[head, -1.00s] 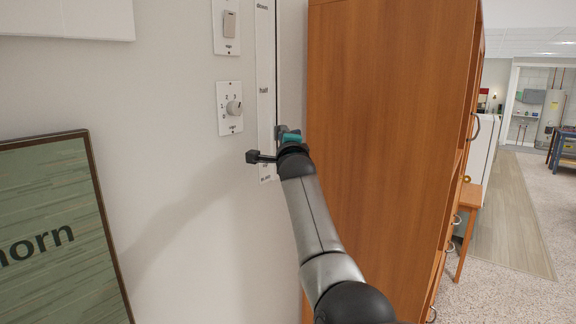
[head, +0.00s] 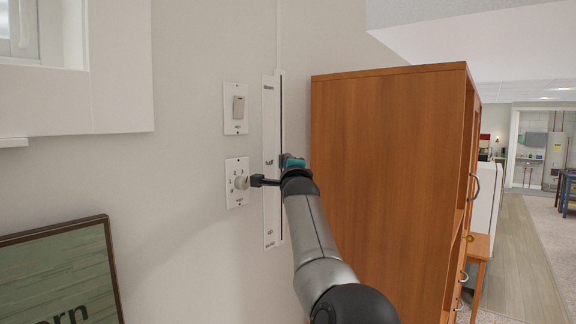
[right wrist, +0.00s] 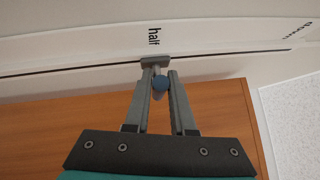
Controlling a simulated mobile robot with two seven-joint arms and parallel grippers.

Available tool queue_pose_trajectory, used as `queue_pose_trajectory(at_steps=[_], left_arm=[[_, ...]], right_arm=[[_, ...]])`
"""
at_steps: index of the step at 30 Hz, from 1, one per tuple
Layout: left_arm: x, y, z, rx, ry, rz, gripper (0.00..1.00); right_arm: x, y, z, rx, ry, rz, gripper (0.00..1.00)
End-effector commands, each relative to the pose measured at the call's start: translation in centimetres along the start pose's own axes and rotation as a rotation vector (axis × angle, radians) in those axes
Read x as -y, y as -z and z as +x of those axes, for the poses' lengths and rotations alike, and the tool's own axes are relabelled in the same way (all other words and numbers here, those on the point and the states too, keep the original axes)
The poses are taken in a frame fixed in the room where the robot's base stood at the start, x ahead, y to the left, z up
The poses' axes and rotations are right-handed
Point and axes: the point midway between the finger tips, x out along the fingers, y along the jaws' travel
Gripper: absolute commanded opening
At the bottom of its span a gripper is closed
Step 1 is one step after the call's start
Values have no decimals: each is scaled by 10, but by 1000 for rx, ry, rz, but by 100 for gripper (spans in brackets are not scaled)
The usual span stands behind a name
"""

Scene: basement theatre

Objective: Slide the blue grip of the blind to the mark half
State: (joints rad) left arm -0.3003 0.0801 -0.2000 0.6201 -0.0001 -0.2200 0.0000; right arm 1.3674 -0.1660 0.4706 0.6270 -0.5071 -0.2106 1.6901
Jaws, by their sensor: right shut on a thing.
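A small grey slider piece (right wrist: 155,60) lies across the dark slot of the blind's track, in line with the word half (right wrist: 154,37). In the head view my right gripper (head: 287,160) is at the white scale strip (head: 272,205), level with its half label (head: 268,162). The blue grip is hidden there by the gripper. My left gripper is not in view.
A wooden cabinet (head: 385,170) stands close to the right of the strip. A switch (head: 236,108) and a dial plate (head: 237,183) are on the wall to its left. A framed sign (head: 60,280) is at lower left. A window ledge (head: 118,70) is at upper left.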

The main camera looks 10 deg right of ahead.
Motion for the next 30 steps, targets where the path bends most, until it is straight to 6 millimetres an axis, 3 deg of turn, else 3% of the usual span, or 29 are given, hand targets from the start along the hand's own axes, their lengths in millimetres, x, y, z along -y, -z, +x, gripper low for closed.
queue_pose_trajectory(at_steps=[10,11,18,30], left_arm=[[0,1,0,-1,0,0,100],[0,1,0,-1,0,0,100],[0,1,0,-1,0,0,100],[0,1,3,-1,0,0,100]], right_arm=[[4,1,0,-2,7,-3,0],[3,1,0,-2,7,-3,25],[2,1,0,-2,3,-1,52],[0,2,-2,-4,1,0,52]])
